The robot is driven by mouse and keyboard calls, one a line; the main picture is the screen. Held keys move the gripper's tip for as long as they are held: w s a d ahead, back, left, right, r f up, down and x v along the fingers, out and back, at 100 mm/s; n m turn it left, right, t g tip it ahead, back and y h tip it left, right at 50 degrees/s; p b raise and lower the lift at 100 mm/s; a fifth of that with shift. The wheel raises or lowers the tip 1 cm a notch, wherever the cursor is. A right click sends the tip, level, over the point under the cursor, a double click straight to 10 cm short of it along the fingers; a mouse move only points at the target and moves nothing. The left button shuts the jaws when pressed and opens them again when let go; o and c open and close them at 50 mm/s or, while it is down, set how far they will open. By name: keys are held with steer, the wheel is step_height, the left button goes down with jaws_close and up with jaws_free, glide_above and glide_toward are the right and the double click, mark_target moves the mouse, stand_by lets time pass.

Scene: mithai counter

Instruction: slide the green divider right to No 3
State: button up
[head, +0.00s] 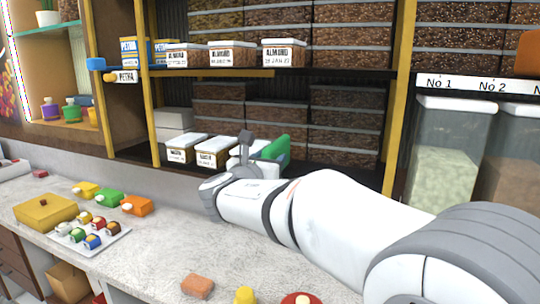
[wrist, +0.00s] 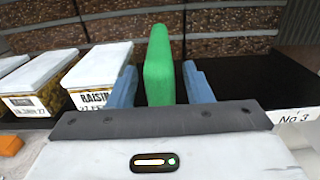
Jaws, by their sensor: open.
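The green divider (wrist: 158,65) stands upright on the lower shelf in the wrist view, and its upper part also shows in the head view (head: 277,148). My gripper (wrist: 161,84) is open, with one blue-grey finger on each side of the divider. Small gaps seem to show beside it; contact is not clear. The divider's base is hidden behind my gripper body. The No 3 label (wrist: 294,117) is on the shelf edge to the right of the divider. In the head view my gripper (head: 257,150) reaches into the lower shelf.
White-lidded boxes, one a raisin box (wrist: 97,75), stand left of the divider, close to my left finger. The dark shelf floor (wrist: 255,78) to the right looks empty. Brown stacked containers (head: 345,115) fill the back. A yellow post (head: 398,95) stands farther right.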

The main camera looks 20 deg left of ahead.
steer(key=shift+w, duration=0.5)
steer(key=shift+c, duration=0.2)
jaws_close()
steer(key=shift+d, duration=0.1)
